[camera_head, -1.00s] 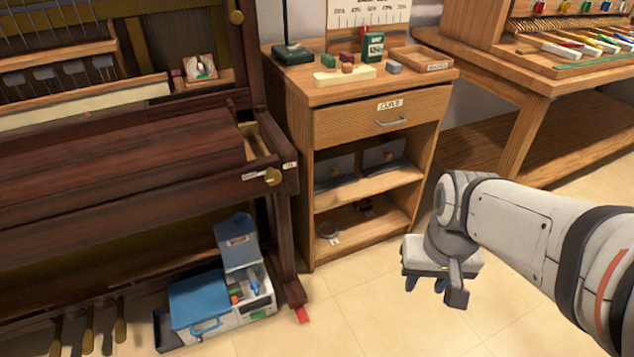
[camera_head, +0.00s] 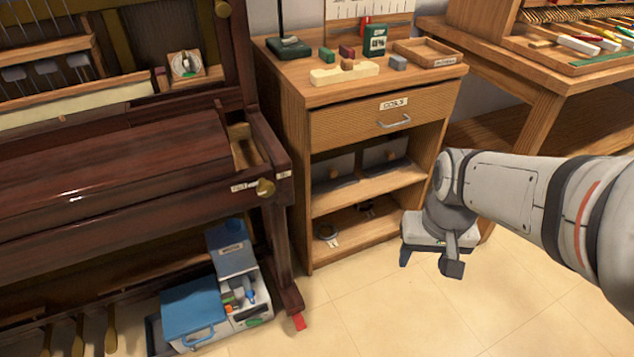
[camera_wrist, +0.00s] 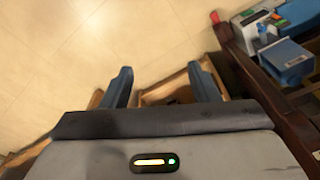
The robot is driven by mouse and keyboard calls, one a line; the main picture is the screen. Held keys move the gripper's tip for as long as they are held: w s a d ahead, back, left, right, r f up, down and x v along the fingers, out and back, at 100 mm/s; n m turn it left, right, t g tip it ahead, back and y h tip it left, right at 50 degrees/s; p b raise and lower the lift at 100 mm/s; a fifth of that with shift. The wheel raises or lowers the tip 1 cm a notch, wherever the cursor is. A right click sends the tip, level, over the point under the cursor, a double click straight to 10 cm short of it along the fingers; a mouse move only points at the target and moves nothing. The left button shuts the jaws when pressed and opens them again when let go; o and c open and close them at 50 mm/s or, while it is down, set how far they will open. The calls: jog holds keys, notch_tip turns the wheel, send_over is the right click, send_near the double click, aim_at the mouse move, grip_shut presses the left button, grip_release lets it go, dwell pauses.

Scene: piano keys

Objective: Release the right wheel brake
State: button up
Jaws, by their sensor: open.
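A small red tab (camera_head: 299,321), apparently the right wheel brake, sticks out at the foot of the dark piano's right front leg (camera_head: 280,260). It also shows at the top of the wrist view (camera_wrist: 214,17). Its exact tilt is too small to tell. My gripper (camera_head: 422,262) hangs in the air to the right of the tab and higher in the picture, clear of it. In the wrist view, its two blue-grey fingers (camera_wrist: 163,82) are spread apart with nothing between them.
A blue and white toolbox (camera_head: 215,300) with its lid raised stands left of the leg. A wooden cabinet (camera_head: 380,225) with small items on top stands behind. A workbench (camera_head: 530,110) is at the right. The tiled floor (camera_head: 390,310) in front is clear.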

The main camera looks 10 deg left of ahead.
jog(key=w+a+f+n, duration=0.2)
jog(key=w+a+f, duration=0.7)
jog(key=w, duration=0.4)
jog(key=n+g, duration=0.1)
jog(key=n, duration=0.3)
send_over(300, 324)
notch_tip(300, 324, down, 43)
jog(key=shift+w+f+p, duration=0.1)
jog(key=shift+p, duration=0.25)
notch_tip(300, 324, down, 8)
jog(key=b, duration=0.3)
